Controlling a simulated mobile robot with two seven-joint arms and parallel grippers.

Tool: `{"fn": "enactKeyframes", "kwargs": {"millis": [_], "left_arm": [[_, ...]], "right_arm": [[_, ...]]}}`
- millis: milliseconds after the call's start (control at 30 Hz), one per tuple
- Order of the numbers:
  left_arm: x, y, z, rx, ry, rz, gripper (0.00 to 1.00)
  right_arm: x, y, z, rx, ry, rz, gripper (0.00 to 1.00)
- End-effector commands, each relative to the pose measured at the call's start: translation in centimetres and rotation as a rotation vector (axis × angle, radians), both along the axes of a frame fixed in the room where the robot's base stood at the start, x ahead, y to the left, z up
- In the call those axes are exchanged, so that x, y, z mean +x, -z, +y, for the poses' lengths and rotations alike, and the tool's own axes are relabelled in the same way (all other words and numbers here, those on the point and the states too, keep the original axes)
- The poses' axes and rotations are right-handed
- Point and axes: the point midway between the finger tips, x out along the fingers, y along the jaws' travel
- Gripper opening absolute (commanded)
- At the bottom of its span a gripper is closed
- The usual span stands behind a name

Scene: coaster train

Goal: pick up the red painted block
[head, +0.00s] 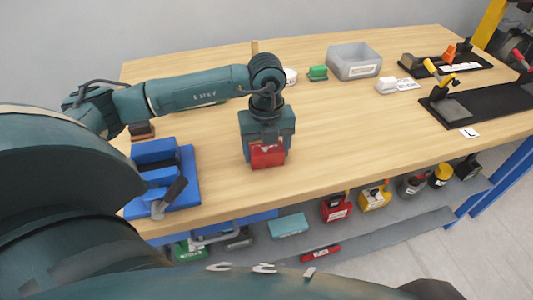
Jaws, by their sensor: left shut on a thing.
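The red painted block (267,156) is at the middle of the wooden table, near its front edge. My left gripper (267,143) points down from above and is shut on the block. The gripper body hides the block's upper part. I cannot tell whether the block touches the table or is slightly above it. My right gripper is not in view.
A blue fixture (190,185) stands left of the gripper at the front edge. A grey bin (354,60), a green block (318,73) and a white block (386,85) are further back. Black tool trays (490,103) lie right. The wooden table (340,135) is clear right of the block.

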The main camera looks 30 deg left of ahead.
Motion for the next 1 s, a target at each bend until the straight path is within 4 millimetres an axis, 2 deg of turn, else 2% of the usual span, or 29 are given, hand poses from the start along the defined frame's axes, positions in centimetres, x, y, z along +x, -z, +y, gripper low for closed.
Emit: {"fn": "enactKeyframes", "kwargs": {"millis": [33,300,567,667,1000], "left_arm": [[0.0,0.0,0.0,0.000,0.000,0.000,0.57],[0.1,-0.1,0.0,-0.001,0.000,-0.002,0.36],[0.1,-0.4,0.0,-0.001,0.000,-0.004,0.36],[0.2,-1.6,0.0,-0.001,0.000,-0.007,0.36],[0.1,-8.1,0.0,-0.001,0.000,-0.006,0.36]], "right_arm": [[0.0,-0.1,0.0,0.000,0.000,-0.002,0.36],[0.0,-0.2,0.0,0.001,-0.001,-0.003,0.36],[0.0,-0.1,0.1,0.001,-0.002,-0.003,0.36],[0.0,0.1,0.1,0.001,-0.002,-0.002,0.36],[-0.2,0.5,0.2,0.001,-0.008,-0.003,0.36]]}}
